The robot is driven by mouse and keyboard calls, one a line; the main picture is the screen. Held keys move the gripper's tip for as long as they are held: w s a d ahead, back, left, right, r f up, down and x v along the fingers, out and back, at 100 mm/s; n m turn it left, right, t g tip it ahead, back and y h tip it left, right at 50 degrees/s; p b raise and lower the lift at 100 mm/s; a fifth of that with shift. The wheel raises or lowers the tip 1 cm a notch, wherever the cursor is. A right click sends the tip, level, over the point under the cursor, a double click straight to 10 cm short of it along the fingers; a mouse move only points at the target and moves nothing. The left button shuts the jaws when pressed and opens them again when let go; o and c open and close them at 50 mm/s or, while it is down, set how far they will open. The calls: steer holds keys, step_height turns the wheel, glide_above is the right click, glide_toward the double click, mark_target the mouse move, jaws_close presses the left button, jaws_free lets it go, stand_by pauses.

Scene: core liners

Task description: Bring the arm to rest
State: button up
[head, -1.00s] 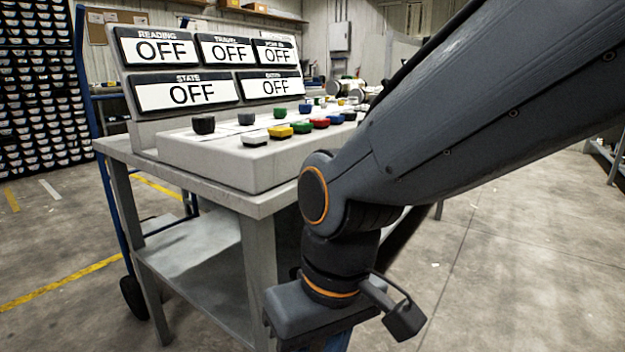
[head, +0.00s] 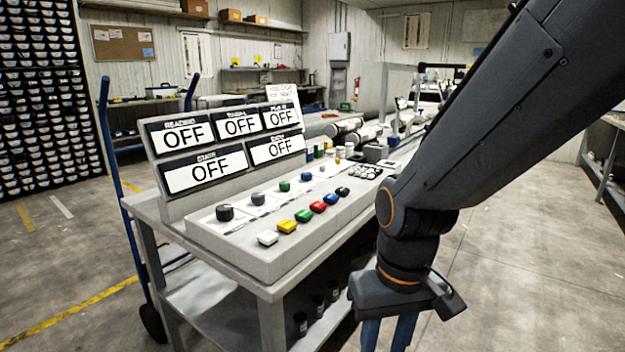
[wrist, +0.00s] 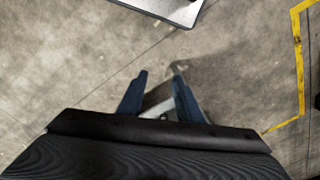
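My arm (head: 490,120) reaches in from the upper right of the head view, bent down at the elbow. My gripper (head: 386,340) hangs beside the bench's right side, its blue fingers cut off by the bottom edge. In the wrist view my gripper (wrist: 158,78) points down over bare floor. Its two blue fingers stand apart with nothing between them, so it is open and empty.
A grey bench (head: 270,290) carries a sloped control panel (head: 265,262) with several coloured knobs. A board of signs (head: 150,140) above it reads OFF throughout. A blue hand truck (head: 103,120) stands at left. Concrete floor (head: 520,270) is clear at right.

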steer(key=s+d+r+m+p, duration=0.2)
steer(key=d+r+p, duration=0.6)
steer(key=r+p, duration=0.2)
steer(key=shift+h+p, duration=0.3)
steer(key=shift+p, duration=0.65)
steer(key=shift+s+d, duration=0.1)
stand_by(0.6)
